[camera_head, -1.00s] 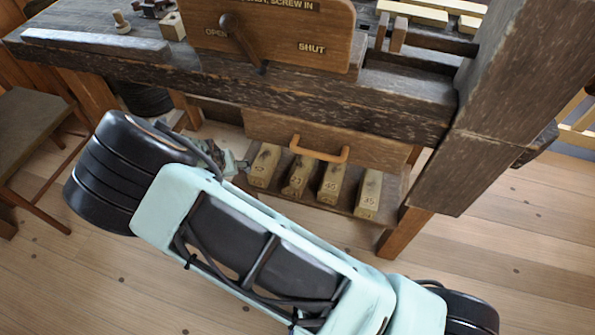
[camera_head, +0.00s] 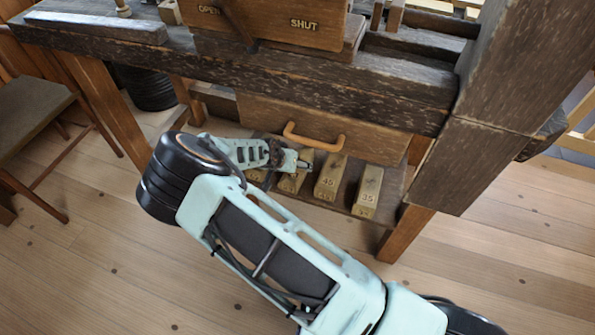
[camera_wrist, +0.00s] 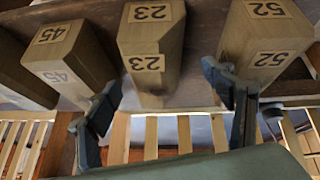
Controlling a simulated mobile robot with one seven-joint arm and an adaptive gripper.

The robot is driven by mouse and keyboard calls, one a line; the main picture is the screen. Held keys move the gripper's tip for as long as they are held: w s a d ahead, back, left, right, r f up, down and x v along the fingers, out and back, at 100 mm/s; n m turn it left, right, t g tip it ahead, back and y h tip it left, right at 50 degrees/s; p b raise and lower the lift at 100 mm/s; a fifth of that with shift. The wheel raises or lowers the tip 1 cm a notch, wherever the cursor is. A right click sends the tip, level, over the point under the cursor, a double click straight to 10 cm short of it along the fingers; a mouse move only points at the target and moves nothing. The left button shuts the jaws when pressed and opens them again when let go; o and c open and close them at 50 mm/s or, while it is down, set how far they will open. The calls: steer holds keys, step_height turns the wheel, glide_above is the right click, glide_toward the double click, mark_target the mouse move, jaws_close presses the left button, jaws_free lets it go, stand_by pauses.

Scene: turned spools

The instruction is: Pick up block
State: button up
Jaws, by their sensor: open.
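Several numbered wooden blocks stand in a row on the low shelf under the bench. In the head view, block 45 (camera_head: 330,178) and block 35 (camera_head: 368,193) show clearly. The blocks left of them are partly hidden by my gripper (camera_head: 300,163), which is over the row below the drawer. In the wrist view my gripper (camera_wrist: 163,92) is open and empty. Block 23 (camera_wrist: 152,45) lies ahead between its two fingers. Block 45 (camera_wrist: 70,62) is beyond the left finger and block 52 (camera_wrist: 265,40) beyond the right. Whether the fingers touch any block I cannot tell.
A drawer with a curved wooden handle (camera_head: 313,138) hangs just above the blocks and my gripper. The dark bench top (camera_head: 300,80) and a bench leg (camera_head: 404,234) bound the space. A chair (camera_head: 35,125) stands left. The floor in front is clear.

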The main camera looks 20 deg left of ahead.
steer(key=b+x, duration=0.2)
steer(key=x, duration=0.3)
steer(key=shift+s+d+f, duration=0.1)
steer(key=shift+d+f, duration=0.05)
steer(key=shift+f, duration=0.05)
steer(key=c, duration=1.5)
